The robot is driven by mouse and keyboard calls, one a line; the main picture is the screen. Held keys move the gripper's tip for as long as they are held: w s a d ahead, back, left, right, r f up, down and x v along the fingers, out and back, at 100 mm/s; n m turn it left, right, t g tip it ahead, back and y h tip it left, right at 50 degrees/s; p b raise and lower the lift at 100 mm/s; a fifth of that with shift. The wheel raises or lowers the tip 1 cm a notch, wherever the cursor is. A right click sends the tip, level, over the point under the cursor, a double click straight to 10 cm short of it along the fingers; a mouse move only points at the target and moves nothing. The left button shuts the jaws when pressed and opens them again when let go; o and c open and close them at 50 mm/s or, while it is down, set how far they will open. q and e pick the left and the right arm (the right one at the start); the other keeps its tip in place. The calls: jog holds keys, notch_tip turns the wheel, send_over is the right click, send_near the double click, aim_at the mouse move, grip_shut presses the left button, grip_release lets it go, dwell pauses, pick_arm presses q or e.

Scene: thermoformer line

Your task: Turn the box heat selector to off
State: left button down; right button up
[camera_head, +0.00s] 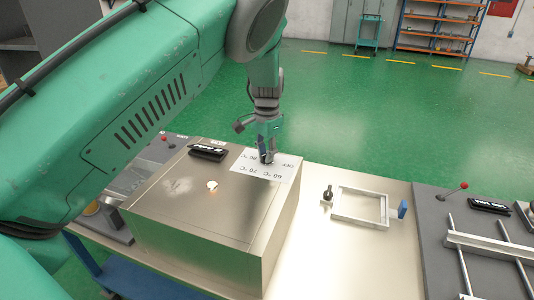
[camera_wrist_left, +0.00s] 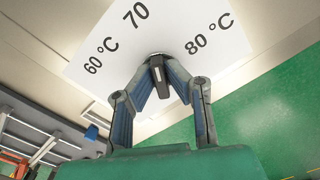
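The metal heater box (camera_head: 190,205) stands on the bench. A white label plate (camera_head: 243,168) on its top is marked OFF, 60 °C, 70 °C and 80 °C. My left gripper (camera_head: 267,155) points down at the middle of this plate and covers most of the selector. In the left wrist view the dark selector knob (camera_wrist_left: 160,82) sits between the two fingertips (camera_wrist_left: 157,70), which close in on its sides. The 60, 70 and 80 marks show around it there; OFF is out of sight in that view. My right gripper is not in view.
A black-labelled part (camera_head: 208,152) and a small lit round spot (camera_head: 212,185) are on the box top. Right of the box are a light frame (camera_head: 360,205), a dark knob (camera_head: 327,194) and a red-tipped lever (camera_head: 463,186). Green floor lies open behind.

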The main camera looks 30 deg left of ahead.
pick_arm(q)
jog(key=shift+w+d+r, duration=0.25)
jog(key=shift+w+d, duration=0.05)
jog(key=shift+d, duration=0.15)
jog(key=shift+s+a, duration=0.1)
jog(key=shift+a, duration=0.55)
jog(key=shift+d+p, duration=0.3)
jog(key=shift+d, duration=0.05)
jog(key=shift+d+r+n, duration=0.1)
jog(key=shift+n, duration=0.4)
jog(key=n+p, duration=0.2)
jog(key=n, duration=0.1)
jog(key=shift+a+p, duration=0.3)
jog(key=n+p, duration=0.1)
jog(key=n, duration=0.2)
jog(key=shift+d+n, duration=0.15)
jog(key=shift+n, duration=0.15)
jog(key=n+p, duration=0.1)
jog(key=n, duration=0.1)
jog(key=shift+n, duration=0.4)
jog(key=n+p, duration=0.1)
jog(key=n, duration=0.8)
jog(key=shift+n+p, duration=0.4)
jog(key=shift+f+n, duration=0.2)
jog(key=shift+n, duration=1.6)
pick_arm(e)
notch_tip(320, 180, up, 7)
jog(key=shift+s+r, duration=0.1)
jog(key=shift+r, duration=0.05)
